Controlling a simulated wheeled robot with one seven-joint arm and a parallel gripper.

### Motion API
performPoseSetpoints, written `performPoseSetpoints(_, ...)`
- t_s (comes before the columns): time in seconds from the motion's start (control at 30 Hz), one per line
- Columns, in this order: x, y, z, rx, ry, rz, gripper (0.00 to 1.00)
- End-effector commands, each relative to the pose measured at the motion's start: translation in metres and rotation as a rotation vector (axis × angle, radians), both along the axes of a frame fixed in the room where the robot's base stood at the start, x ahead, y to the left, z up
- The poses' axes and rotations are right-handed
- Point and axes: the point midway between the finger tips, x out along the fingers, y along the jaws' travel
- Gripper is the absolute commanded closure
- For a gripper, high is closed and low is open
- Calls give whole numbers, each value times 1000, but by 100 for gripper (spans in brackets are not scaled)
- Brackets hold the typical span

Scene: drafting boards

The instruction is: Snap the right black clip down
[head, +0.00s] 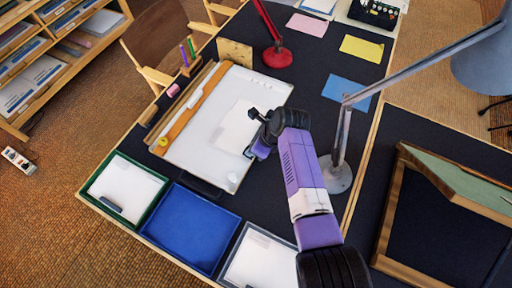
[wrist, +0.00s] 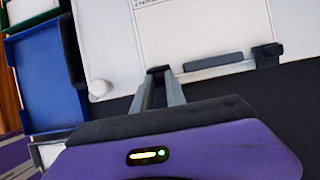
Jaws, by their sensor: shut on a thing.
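The white drafting board (head: 200,150) lies on the dark desk with a sheet of paper on it. On its edge, the wrist view shows a grey clip bar (wrist: 213,57) with a black clip at each end. The clip nearer the blue tray (wrist: 158,70) is between my gripper's fingertips (wrist: 160,80), which are closed on it. The fingers hide much of this clip, so I cannot tell how far down it is. The other black clip (wrist: 267,55) stands free; it also shows in the head view (head: 254,113), beyond my gripper (head: 258,150).
A white knob (wrist: 101,90) is near the board's corner. A blue tray (head: 191,228) and a green-rimmed tray (head: 123,190) line the desk's front. A grey lamp (head: 338,175) stands close to the right of my arm. A red lamp (head: 277,57) stands farther back.

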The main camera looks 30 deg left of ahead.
Motion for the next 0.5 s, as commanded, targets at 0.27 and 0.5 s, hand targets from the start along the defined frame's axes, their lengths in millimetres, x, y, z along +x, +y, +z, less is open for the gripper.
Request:
performPoseSetpoints(0.27,-1,12,-6,-223,-14,3,100)
performPoseSetpoints(0.5,-1,16,-7,-346,-19,1,100)
